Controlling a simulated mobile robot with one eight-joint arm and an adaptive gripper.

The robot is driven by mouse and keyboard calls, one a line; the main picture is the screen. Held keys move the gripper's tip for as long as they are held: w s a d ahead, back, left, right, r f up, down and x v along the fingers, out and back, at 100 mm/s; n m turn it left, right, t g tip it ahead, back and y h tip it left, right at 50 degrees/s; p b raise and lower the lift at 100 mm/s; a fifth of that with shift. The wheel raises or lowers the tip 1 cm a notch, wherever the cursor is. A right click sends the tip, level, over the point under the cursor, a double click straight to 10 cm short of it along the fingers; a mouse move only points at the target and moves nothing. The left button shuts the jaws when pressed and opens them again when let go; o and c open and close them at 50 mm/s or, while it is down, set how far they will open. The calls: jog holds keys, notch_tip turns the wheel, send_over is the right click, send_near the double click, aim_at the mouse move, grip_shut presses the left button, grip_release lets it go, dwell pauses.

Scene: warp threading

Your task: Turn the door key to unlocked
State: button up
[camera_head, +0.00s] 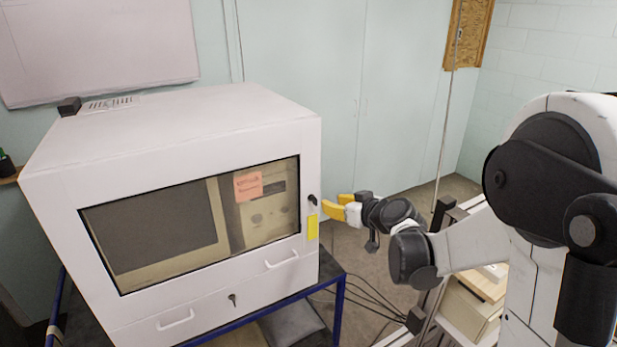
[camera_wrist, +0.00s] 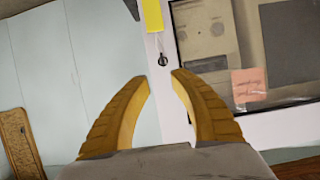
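The door key (camera_head: 312,200) is small and dark. It sits in the white cabinet's front, right of the window and above a yellow label (camera_head: 312,227). In the wrist view, which is turned over, the key (camera_wrist: 163,60) hangs from a small lock below the yellow label (camera_wrist: 152,16). My gripper (camera_head: 331,204) has yellow fingers and is just right of the key. In the wrist view my gripper (camera_wrist: 162,77) is open and empty, with the key seen just beyond the gap between its fingertips. The fingers appear apart from the key.
The white cabinet (camera_head: 180,130) stands on a blue-framed table (camera_head: 337,300). A second key (camera_head: 233,299) is in its lower front, between two handles. An orange note (camera_head: 248,185) shows at the window. Cables lie on the floor right of the table.

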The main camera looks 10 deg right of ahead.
aim_at(317, 200)
jog(key=x, duration=0.3)
jog(key=b+x, duration=0.1)
jog(key=x, duration=0.5)
jog(key=shift+s+a+b, duration=0.15)
jog(key=shift+a+b, duration=0.15)
jog(key=shift+a, duration=0.05)
jog(key=shift+w+f, duration=0.25)
jog(key=shift+w, duration=0.25)
jog(key=shift+a, duration=0.1)
grip_shut()
